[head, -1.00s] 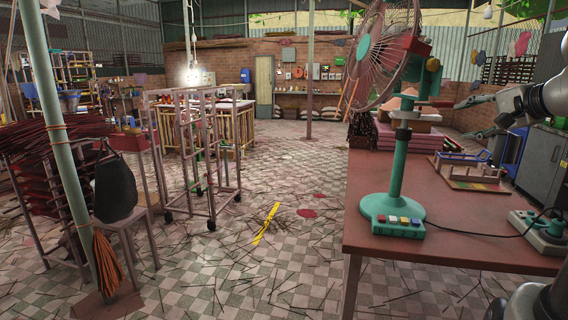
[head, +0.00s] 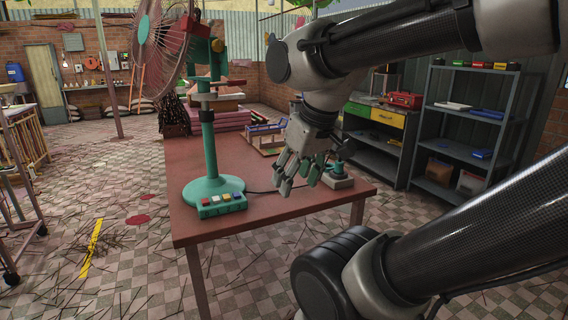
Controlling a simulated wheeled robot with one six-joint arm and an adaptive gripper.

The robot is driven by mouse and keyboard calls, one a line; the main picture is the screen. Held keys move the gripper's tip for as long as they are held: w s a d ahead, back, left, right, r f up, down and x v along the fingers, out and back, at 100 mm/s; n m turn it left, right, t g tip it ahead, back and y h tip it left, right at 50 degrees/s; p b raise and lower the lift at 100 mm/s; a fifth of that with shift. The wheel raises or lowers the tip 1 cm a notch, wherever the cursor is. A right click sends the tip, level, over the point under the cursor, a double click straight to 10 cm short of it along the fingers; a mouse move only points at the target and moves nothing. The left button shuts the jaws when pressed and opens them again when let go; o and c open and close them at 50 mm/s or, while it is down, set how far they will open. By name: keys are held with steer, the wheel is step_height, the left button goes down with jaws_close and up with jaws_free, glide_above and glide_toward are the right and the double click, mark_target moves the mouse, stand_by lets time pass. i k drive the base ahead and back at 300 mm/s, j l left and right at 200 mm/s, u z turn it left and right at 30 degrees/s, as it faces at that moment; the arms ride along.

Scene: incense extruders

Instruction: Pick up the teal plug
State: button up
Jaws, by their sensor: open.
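A red-brown table (head: 230,160) stands in the middle of the view. Near its right end sits a grey power socket block (head: 338,182), with the teal plug (head: 340,168) on its top. A dark cable runs left from there across the tabletop to the teal fan's base. My gripper (head: 300,178) points down over the table, left of the plug and nearer to me. Its fingers are spread and nothing shows between them. They hide part of the cable, and the plug's left side is close behind them in the picture.
The tall teal fan (head: 208,150) with coloured buttons stands on the table's left. Pink stacked trays (head: 218,118) and a small wooden frame (head: 266,135) lie at the back. Shelves (head: 470,120) and a drawer cabinet (head: 380,135) stand beyond. The table's front middle is clear.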

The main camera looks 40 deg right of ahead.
mark_target(338, 169)
steer(key=z, duration=1.3)
